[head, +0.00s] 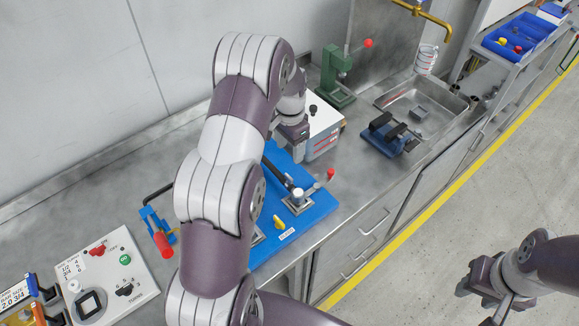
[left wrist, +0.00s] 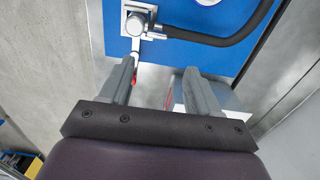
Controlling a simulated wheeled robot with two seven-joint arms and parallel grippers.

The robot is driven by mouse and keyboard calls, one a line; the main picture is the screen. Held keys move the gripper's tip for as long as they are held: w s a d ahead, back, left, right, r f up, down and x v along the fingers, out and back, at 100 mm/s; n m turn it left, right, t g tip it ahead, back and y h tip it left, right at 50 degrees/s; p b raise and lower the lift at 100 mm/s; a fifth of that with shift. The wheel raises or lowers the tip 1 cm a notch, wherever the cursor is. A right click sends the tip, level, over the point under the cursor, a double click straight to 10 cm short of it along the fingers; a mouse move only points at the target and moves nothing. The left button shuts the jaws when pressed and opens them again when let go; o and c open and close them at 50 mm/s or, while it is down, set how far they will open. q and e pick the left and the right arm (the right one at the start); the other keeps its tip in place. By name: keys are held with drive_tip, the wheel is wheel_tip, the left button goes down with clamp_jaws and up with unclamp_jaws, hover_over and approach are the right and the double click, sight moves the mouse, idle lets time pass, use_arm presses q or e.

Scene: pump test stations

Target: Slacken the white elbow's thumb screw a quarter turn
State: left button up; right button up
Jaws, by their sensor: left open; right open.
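A white-topped fitting (head: 297,193) stands on a grey base on the blue board (head: 318,212), with a black hose running to it. In the left wrist view a white fitting (left wrist: 136,20) with a round end sits at the top, its black hose (left wrist: 235,35) curving right; a pale lever with a red tip points from it toward my left finger. I cannot make out a thumb screw. My left gripper (head: 294,138) is open and empty, beyond the fitting near the white box; its fingers (left wrist: 160,88) show below the fitting. My right gripper (head: 478,293) is open, over the floor.
A white box (head: 325,130) stands right beside my left gripper. A green press (head: 337,78), a blue-based vise (head: 388,136) and a sink (head: 420,100) lie farther back. A switch panel (head: 105,275) is at front left. My left arm covers part of the blue board.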

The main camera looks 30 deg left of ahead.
sight(289, 176)
use_arm(q)
drive_tip(key=f+p, duration=0.1)
drive_tip(key=f, duration=0.2)
drive_tip(key=f+p, duration=0.1)
drive_tip(key=f, duration=0.3)
drive_tip(key=f+p, duration=0.1)
drive_tip(key=f, duration=0.2)
drive_tip(key=shift+s+d+f+p, duration=0.15)
drive_tip(key=shift+s+p, duration=0.15)
drive_tip(key=shift+s, duration=0.1)
drive_tip(key=shift+f, duration=0.25)
drive_tip(key=shift+s, duration=0.4)
drive_tip(key=shift+w, duration=0.2)
drive_tip(key=c, duration=0.9)
drive_tip(key=shift+c, duration=0.8)
use_arm(e)
drive_tip(key=r, duration=0.2)
drive_tip(key=s+r, duration=0.1)
drive_tip(key=r, duration=0.1)
drive_tip(key=shift+s+r, duration=0.1)
drive_tip(key=shift+s, duration=0.1)
